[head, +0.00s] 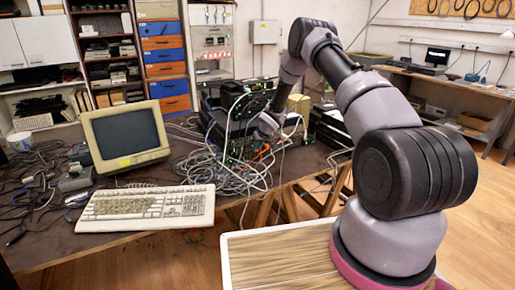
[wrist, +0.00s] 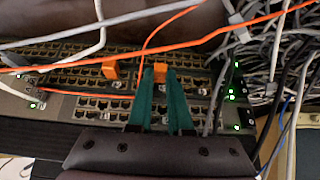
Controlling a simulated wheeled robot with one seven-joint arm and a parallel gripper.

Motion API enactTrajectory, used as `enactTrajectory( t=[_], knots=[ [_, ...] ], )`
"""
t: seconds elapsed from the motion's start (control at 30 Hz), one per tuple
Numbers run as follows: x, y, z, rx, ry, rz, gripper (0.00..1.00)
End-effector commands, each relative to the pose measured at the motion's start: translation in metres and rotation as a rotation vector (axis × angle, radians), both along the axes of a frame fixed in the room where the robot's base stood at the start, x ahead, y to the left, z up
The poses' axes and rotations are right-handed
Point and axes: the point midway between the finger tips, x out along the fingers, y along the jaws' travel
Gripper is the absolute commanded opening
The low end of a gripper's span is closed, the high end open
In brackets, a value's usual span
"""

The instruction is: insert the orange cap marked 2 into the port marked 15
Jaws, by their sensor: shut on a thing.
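In the wrist view my gripper (wrist: 160,80) has two green fingers shut on a small orange cap (wrist: 160,69), which shows between the fingertips. The cap is in front of the rows of ports on the switch panel (wrist: 75,106). I cannot tell whether it touches a port. A second orange cap (wrist: 110,68) sits at the panel to the left of my gripper. No number on either cap or on any port is legible. The fingers and the cap hide the ports behind them. In the head view my gripper reaches the rack among cables, and its fingers are hard to make out.
Orange cables (wrist: 215,32) and white and grey cables cross the panel in the wrist view, and one orange cable passes close to my left finger. In the head view a cable tangle (head: 215,170), a keyboard (head: 150,207) and a monitor (head: 125,136) crowd the table.

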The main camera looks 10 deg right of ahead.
Motion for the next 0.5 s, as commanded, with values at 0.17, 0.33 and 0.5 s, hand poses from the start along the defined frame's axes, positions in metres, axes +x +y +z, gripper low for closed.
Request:
enactTrajectory(
  t=[0.17, 0.33, 0.5],
  knots=[
    [0.0014, 0.0007, 0.0000, -0.001, 0.000, 0.001, 0.41],
    [0.0013, 0.0007, -0.0001, -0.001, 0.000, 0.001, 0.53],
    [0.0010, 0.0006, 0.0003, -0.001, 0.001, 0.001, 0.53]
  ],
)
